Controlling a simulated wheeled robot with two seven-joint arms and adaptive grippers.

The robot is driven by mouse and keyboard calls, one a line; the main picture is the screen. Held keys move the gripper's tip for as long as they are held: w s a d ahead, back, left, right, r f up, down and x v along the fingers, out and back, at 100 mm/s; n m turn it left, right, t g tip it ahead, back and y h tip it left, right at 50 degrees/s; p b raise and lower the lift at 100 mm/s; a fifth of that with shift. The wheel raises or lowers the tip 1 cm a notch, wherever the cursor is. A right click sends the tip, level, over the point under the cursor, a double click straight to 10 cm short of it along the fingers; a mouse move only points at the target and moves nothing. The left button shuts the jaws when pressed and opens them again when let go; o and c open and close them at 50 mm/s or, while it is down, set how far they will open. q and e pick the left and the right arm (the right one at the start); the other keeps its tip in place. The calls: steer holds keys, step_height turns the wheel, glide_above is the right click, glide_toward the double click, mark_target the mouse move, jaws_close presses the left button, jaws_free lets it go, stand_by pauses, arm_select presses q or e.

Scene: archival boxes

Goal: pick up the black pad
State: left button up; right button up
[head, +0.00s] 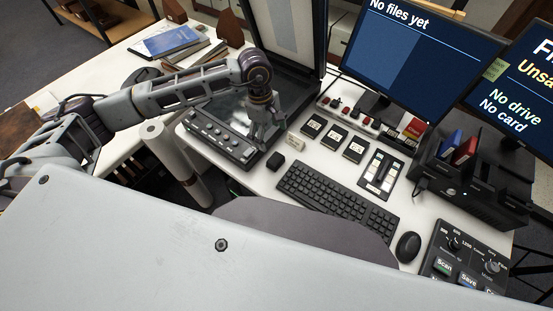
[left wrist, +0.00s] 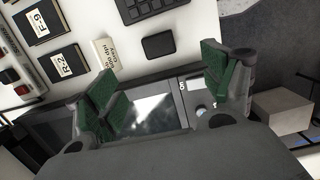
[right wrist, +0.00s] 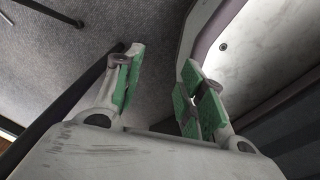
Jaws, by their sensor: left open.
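The black pad (head: 275,161) is a small dark block on the white desk, just off the near right corner of the scanner. It also shows in the left wrist view (left wrist: 158,45), flat on the desk beside a small white label card (left wrist: 107,50). My left gripper (head: 264,137) is above the scanner's near right part, close to the pad. In the left wrist view its green-padded fingers are spread and empty, with the pad beyond the gap between them. My right gripper (right wrist: 161,78) shows only in its own wrist view, open and empty over grey floor.
The scanner (head: 220,136) with raised lid stands left of the pad. Black labelled cards (head: 334,137) and a keyboard (head: 335,200) lie to the right. A little bare desk surrounds the pad.

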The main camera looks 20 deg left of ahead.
arm_select(q)
glide_above(275, 159)
steer(key=a, duration=0.1)
step_height(275, 159, down, 7)
steer(key=shift+w+p, duration=0.15)
steer(key=shift+p, duration=0.15)
steer(key=shift+f, duration=0.75)
arm_select(e)
steer(key=shift+a+r, duration=0.3)
steer(key=shift+a, duration=0.35)
